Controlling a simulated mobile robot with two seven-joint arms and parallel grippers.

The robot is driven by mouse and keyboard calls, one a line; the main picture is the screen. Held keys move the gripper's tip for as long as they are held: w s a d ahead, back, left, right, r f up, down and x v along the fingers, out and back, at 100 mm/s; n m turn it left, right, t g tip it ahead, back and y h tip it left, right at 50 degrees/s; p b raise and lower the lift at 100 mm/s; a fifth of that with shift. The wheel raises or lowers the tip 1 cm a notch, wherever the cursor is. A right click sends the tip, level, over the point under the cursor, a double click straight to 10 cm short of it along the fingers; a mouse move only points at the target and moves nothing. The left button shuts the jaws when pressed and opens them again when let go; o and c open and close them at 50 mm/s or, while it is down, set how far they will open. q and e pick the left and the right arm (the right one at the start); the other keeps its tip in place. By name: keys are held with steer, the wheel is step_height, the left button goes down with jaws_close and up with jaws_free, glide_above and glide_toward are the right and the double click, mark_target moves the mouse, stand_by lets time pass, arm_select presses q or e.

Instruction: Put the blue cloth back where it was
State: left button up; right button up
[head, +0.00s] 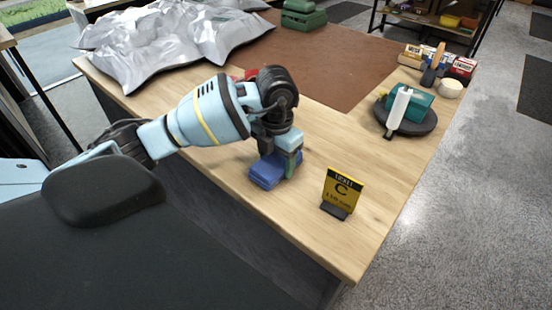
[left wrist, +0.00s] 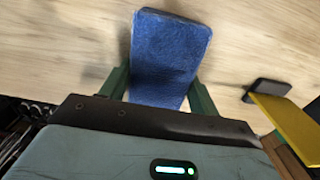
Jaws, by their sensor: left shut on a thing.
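The blue cloth (head: 268,172) is a folded block at the wooden table's near edge in the head view. My left gripper (head: 278,165) is over it, pointing down, and is shut on it. In the left wrist view the cloth (left wrist: 170,55) lies between the two green fingers (left wrist: 158,95) and reaches out past them. Whether the cloth touches the table top is hard to tell. My right gripper is not in view.
A yellow and black sign (head: 342,190) stands just right of the cloth. A dark round tray (head: 418,127) with a teal box (head: 412,100) and a white tube (head: 398,108) is farther right. Silver crumpled bags (head: 165,45) and a brown mat (head: 335,60) lie behind. Bare wood surrounds the sign.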

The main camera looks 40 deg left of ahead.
mark_target(276, 160)
arm_select(q)
steer(key=shift+f, duration=0.15)
steer(key=o, duration=0.8)
steer(key=shift+o, duration=0.7)
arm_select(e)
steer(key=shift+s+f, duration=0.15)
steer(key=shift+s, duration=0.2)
arm_select(q)
step_height(276, 160, up, 12)
steer(key=p, duration=0.1)
steer(key=shift+r, duration=0.2)
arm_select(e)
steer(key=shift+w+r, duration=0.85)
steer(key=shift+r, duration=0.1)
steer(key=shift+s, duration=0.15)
